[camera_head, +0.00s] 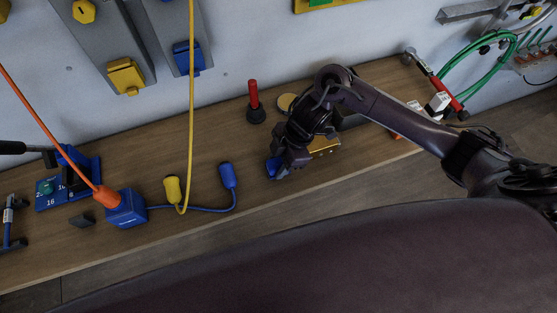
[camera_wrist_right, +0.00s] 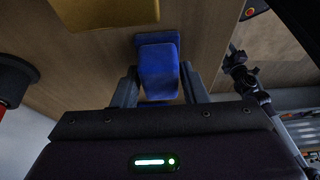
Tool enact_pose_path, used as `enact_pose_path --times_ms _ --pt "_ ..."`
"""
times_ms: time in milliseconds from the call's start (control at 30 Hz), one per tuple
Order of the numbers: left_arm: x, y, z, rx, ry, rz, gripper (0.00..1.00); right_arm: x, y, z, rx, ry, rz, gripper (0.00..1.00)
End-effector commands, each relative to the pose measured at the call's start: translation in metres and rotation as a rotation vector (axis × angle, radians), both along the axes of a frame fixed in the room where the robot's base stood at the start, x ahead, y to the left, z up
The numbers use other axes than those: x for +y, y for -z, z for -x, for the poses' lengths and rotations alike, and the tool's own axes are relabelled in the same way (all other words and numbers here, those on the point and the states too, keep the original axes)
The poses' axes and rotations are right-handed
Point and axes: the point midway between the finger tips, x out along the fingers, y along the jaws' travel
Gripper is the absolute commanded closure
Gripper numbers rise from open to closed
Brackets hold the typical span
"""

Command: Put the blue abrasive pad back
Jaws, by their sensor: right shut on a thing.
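The blue abrasive pad (camera_head: 273,167) shows at the tip of my right gripper (camera_head: 282,168), low over the front part of the wooden bench. In the right wrist view the blue pad (camera_wrist_right: 158,72) is between the two dark fingers of my right gripper (camera_wrist_right: 158,88), which is shut on it. A wider blue end lies beyond the nearer block. I cannot tell whether the pad touches the bench. No place for the pad can be made out for certain. My left gripper is not in view.
A red-handled tool (camera_head: 253,100) stands behind my right gripper. A brass block (camera_head: 324,146) is beside it. A blue connector (camera_head: 228,176) and a yellow one (camera_head: 173,190) are to the left. A blue box (camera_head: 126,208) with an orange cable is farther left.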

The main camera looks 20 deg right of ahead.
Motion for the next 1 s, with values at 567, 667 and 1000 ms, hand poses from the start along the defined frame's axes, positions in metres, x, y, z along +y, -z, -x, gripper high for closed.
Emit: enact_pose_path --times_ms 567,667,1000 --pt "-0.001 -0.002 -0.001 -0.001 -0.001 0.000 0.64 -0.001 -0.006 -0.001 -0.002 0.001 0.000 0.39" --pt "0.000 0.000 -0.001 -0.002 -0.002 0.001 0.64 -0.006 -0.018 -0.002 -0.004 0.000 -0.001 0.39" --pt "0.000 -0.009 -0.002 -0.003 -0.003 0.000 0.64 -0.035 -0.086 -0.003 -0.006 0.000 0.004 0.39"
